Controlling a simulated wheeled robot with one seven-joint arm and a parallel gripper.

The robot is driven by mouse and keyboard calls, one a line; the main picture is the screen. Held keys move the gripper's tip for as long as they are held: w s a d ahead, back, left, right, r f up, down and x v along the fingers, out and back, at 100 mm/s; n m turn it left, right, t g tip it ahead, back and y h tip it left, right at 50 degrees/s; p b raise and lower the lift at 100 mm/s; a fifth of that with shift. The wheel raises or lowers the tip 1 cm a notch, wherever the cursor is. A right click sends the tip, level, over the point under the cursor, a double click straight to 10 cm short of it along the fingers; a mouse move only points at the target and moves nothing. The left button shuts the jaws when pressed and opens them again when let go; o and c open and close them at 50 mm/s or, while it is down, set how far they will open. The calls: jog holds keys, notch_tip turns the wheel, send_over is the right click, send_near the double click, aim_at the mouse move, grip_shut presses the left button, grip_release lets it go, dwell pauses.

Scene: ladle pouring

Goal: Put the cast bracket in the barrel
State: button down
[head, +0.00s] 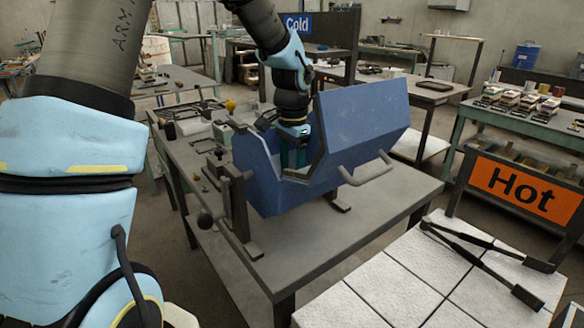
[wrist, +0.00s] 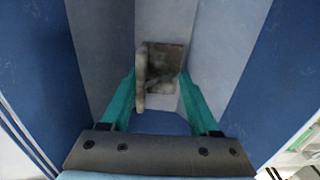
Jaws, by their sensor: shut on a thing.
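The barrel (head: 357,130) is a blue, angular, open-topped vessel on a stand on the grey table. My gripper (head: 293,158) reaches down into its opening in the head view, with the fingertips partly hidden by the barrel's wall. In the wrist view, the teal fingers of my gripper (wrist: 158,82) are shut on the cast bracket (wrist: 142,72), a rough grey-brown piece. The barrel's inner walls (wrist: 96,50) lie on both sides of the fingers. The bracket is hidden in the head view. I cannot tell whether it touches the barrel's bottom.
The table (head: 340,238) carries the barrel's stand and several small things at its left. A bent handle (head: 366,170) sticks out from the barrel's right side. Tongs (head: 485,262) lie on white tiles at the lower right, near an orange "Hot" sign (head: 522,188).

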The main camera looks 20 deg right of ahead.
jog(key=shift+f, duration=0.1)
jog(key=shift+f+b, duration=0.3)
jog(key=shift+f, duration=0.25)
jog(key=shift+c, duration=0.6)
grip_release()
jog(key=shift+r, duration=0.1)
notch_tip(320, 180, up, 13)
jog(key=b, duration=0.1)
